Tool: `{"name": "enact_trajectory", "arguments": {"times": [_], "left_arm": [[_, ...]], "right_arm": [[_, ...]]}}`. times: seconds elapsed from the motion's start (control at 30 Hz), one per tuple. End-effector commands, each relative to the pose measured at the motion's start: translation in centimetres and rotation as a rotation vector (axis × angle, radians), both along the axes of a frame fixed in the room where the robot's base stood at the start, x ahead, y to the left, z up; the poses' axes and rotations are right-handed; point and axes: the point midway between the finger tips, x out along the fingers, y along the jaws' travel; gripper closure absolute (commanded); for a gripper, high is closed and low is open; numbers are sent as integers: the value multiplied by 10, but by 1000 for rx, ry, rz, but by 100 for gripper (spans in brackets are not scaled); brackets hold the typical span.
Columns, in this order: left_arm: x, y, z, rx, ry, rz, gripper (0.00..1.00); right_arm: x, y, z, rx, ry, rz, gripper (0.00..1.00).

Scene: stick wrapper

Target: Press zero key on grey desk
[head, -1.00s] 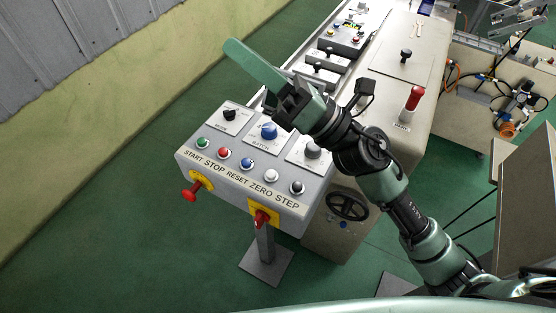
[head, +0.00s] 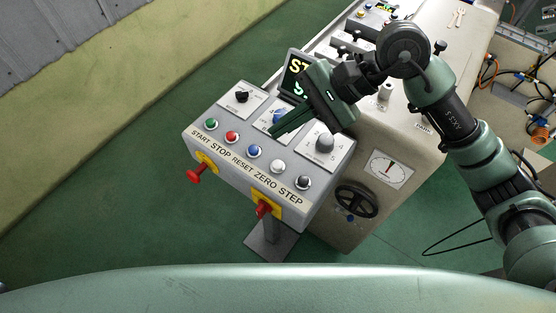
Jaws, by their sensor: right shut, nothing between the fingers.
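The grey desk (head: 318,192) is a sloped control box on a post, with a row of keys labelled START, STOP, RESET, ZERO and STEP. The zero key (head: 277,166) is the white round one, between the blue reset key (head: 255,152) and the black step key (head: 303,182). My right gripper (head: 272,135) is shut and empty, its fingers pointing down-left over the desk. I cannot tell how high the tip is above the panel. My left gripper is out of view.
A grey knob (head: 325,142) stands right of the gripper tip, and a black one (head: 241,96) at the left. Red levers (head: 196,174) stick out from the desk's front. A lit display (head: 297,70) is behind my gripper. A machine with a handwheel (head: 356,201) stands to the right.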

Motion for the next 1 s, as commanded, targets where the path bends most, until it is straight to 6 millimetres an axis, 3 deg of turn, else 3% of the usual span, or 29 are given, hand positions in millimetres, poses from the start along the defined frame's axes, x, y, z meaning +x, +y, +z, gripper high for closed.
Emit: {"name": "enact_trajectory", "arguments": {"times": [0.17,0.53,0.6,1.0], "left_arm": [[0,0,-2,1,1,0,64],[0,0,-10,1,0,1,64],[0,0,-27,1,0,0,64],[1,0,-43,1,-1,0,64]], "right_arm": [[0,0,-11,2,4,-1,100],[-1,1,-64,2,6,-1,100],[0,0,-76,1,0,0,100],[0,0,-88,3,1,-1,100]]}}
